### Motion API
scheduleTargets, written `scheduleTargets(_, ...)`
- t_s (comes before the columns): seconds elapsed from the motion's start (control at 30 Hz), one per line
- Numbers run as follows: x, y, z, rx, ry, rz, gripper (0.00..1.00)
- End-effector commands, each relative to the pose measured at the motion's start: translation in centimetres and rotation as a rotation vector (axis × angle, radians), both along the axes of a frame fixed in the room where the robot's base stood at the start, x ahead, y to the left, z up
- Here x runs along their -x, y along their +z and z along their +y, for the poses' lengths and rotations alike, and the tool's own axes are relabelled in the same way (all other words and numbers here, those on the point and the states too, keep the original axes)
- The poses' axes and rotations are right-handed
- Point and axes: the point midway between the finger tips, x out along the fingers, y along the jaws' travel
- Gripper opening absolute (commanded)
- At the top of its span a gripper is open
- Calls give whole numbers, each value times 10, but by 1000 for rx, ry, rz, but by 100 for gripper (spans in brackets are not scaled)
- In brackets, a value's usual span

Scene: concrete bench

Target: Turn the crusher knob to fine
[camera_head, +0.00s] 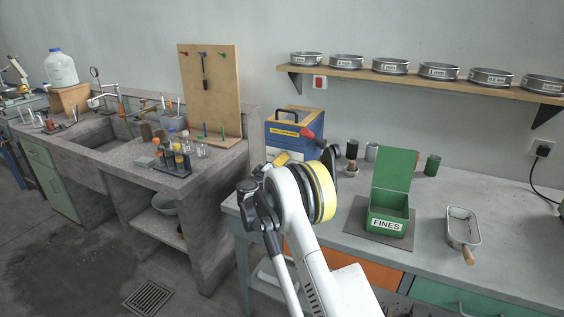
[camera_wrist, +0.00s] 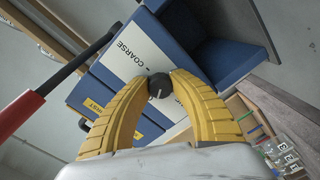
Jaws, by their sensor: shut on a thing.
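The crusher (camera_head: 285,130) is a blue box with a black carry handle and yellow labels, standing on the bench behind my arm in the head view. In the wrist view its blue body (camera_wrist: 190,35) fills the upper middle, with a white panel (camera_wrist: 138,58) reading "COARSE". The dark round knob (camera_wrist: 159,85) with a pale pointer mark sits on that panel. My gripper (camera_wrist: 160,92) has two yellow ribbed fingers, shut on the knob from both sides. The "fine" end of the scale is hidden behind the fingers.
A red-ended black lever (camera_wrist: 62,82) sticks out beside the crusher, close to my left finger. A green box marked "FINES" (camera_head: 386,227) stands open on a mat to the right. A metal pan (camera_head: 463,228) and several small cups share the bench.

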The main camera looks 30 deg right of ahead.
Motion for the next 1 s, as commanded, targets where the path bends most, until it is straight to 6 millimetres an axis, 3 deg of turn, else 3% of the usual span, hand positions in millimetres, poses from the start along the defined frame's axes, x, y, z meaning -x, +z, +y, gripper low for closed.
scheduleTargets(1.0, 0, 2, -1, 557, -1, 713, 0)
